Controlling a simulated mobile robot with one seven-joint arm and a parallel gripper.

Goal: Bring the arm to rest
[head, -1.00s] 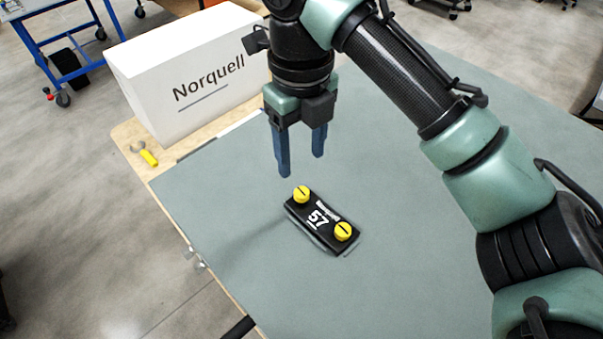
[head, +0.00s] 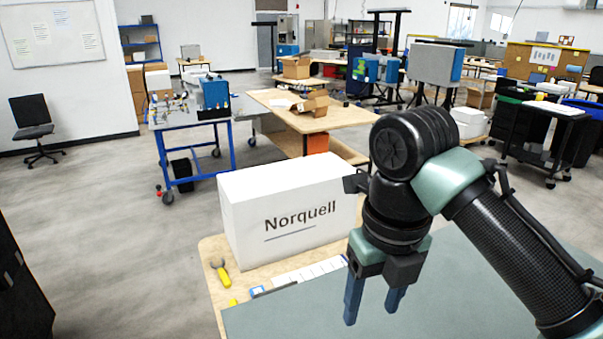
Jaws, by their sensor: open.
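My gripper (head: 374,305) hangs over the grey-green mat (head: 290,318) on the table, its two blue fingers pointing down. The fingers stand apart with nothing between them. My arm comes in from the lower right, bent at a black joint above the gripper. The black block marked 57 with yellow knobs is outside the present view.
A white Norquell box (head: 290,222) stands on the wooden table edge (head: 212,250), behind and left of my gripper. Yellow-handled pliers (head: 221,273) lie left of the mat. A blue cart (head: 190,130) and a wooden table (head: 325,118) stand farther back. Open floor lies to the left.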

